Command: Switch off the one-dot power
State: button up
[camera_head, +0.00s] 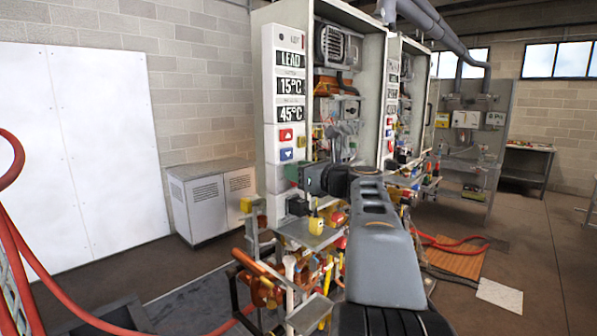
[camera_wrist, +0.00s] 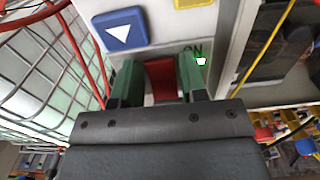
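A red rocker switch (camera_wrist: 161,80) sits on a white panel in the wrist view, beside a printed "ON" label and a small lit green mark (camera_wrist: 201,59). My gripper (camera_wrist: 160,84) has its two green fingers apart, one on each side of the switch; whether they touch it is unclear. In the head view my gripper (camera_head: 291,174) is at the lower part of the front heater's white control panel (camera_head: 284,100) and hides the switch there. That panel reads LEAD, 15°C and 45°C.
A blue down-arrow button (camera_wrist: 120,33) and a yellow button (camera_wrist: 193,3) lie above the switch. A second heater panel (camera_head: 392,100) stands behind. Pipes and valves (camera_head: 262,285) crowd below; a red hose (camera_head: 35,268) curves at the left.

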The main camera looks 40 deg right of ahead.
jog(key=c, duration=0.5)
jog(key=shift+f+b, duration=0.4)
jog(key=shift+b, duration=0.55)
jog(key=shift+c, duration=0.2)
jog(key=b, duration=0.1)
jog(key=t+b, duration=0.1)
jog(key=b, duration=0.1)
jog(key=shift+s+f+t, duration=0.15)
jog(key=shift+f+t, duration=0.15)
jog(key=t+b, duration=0.1)
jog(key=b, duration=0.3)
jog(key=shift+s+f+t+y+b, duration=0.1)
jog(key=shift+f+t+y+b, duration=0.05)
jog(key=shift+t+y+b, duration=0.2)
jog(key=shift+r+t+b, duration=0.25)
jog(key=shift+t+b, duration=0.3)
jog(key=shift+b, duration=0.3)
jog(key=shift+s+r, duration=0.1)
jog(key=o, duration=0.9)
